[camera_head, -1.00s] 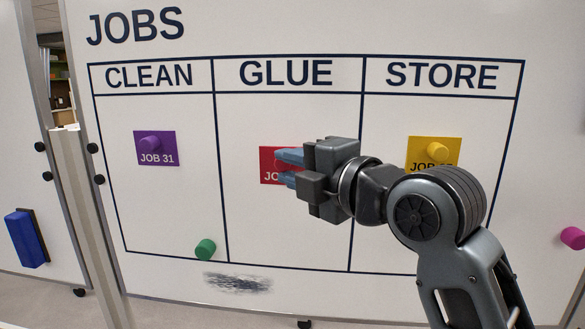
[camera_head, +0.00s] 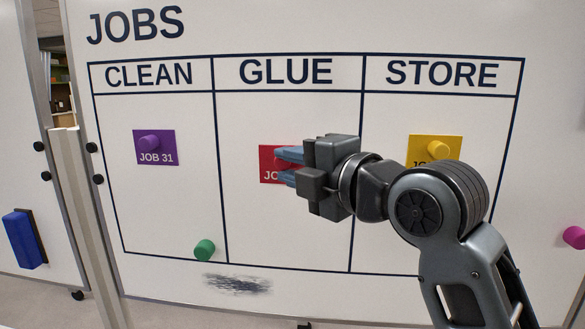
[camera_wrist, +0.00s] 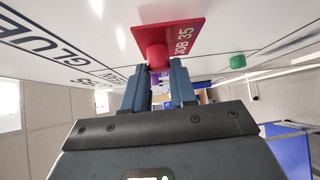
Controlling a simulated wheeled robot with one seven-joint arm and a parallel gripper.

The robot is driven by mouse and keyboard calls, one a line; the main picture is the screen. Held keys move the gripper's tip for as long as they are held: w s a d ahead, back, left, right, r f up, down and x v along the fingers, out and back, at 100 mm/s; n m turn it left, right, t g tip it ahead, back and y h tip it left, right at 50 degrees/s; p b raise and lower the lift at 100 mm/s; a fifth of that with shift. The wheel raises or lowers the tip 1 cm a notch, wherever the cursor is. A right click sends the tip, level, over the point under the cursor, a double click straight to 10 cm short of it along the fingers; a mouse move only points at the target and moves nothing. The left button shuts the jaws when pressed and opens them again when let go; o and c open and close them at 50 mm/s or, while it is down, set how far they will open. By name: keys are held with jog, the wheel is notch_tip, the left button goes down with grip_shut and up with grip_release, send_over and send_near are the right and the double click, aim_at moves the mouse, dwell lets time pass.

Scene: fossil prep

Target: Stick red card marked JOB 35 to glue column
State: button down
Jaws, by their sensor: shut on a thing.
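The red card (camera_head: 267,165) lies in the GLUE column of the board, flat against it as far as I can tell. My gripper (camera_head: 281,167) hides most of it in the head view. The wrist view shows the card (camera_wrist: 186,36) with JOB 35 on it and a red round magnet (camera_wrist: 157,55) on its face. My gripper (camera_wrist: 160,70) has its fingers shut on this magnet. The GLUE column (camera_head: 290,240) is bare below the card.
A purple JOB 31 card (camera_head: 168,157) with its magnet is in CLEAN. A yellow card (camera_head: 423,148) is in STORE, partly behind my arm. A green magnet (camera_head: 204,250) sits low in CLEAN. A magenta magnet (camera_head: 574,237) is at the right. A dark smudge (camera_head: 237,284) lies below the table.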

jog(key=c, duration=1.5)
grip_release()
jog(key=shift+c, duration=0.8)
jog(key=shift+w, duration=0.75)
jog(key=o, duration=0.8)
jog(key=shift+o, duration=0.2)
jog(key=s+b, duration=0.1)
jog(key=s, duration=0.6)
